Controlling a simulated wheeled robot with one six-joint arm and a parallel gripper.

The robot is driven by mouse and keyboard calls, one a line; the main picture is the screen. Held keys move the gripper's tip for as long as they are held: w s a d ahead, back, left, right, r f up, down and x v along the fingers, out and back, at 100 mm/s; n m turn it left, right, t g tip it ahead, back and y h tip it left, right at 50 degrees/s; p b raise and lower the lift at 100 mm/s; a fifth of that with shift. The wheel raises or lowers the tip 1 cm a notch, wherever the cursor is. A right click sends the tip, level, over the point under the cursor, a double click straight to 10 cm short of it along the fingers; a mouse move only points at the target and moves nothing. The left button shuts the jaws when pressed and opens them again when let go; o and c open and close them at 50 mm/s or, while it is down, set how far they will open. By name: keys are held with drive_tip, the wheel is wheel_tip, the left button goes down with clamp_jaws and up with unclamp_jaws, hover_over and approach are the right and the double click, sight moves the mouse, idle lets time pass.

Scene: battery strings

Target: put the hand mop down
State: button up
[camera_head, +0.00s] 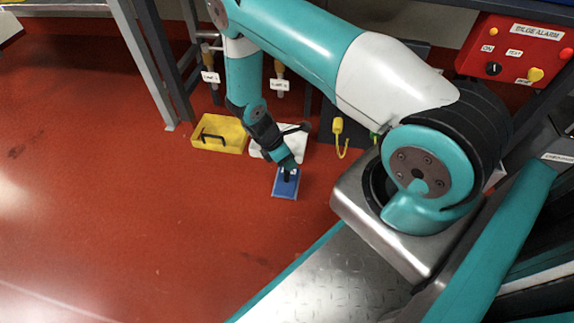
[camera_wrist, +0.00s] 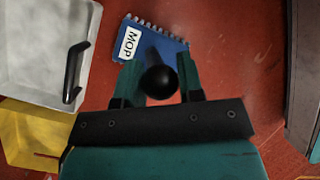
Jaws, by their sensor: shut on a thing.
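The hand mop (camera_head: 284,189) has a flat blue head and a dark upright handle. In the head view its head is at or just above the red floor; I cannot tell whether it touches. In the wrist view the blue head (camera_wrist: 172,47) carries a white "MOP" label. The round black handle end (camera_wrist: 158,82) sits between the jaws. My gripper (camera_head: 288,171) points down and is shut on the handle. It also shows in the wrist view (camera_wrist: 160,84), with a finger on each side of the handle.
A white-lidded box (camera_wrist: 38,50) with a dark handle stands left of the mop in the wrist view. A yellow tray (camera_head: 219,146) lies beyond it. A yellow hook-like item (camera_head: 338,127) is at the right. Open red floor (camera_head: 120,220) lies to the left.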

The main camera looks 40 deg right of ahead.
drive_tip(key=shift+f, duration=0.5)
drive_tip(key=shift+f, duration=0.2)
drive_tip(key=o, duration=0.9)
drive_tip(key=shift+r, duration=0.15)
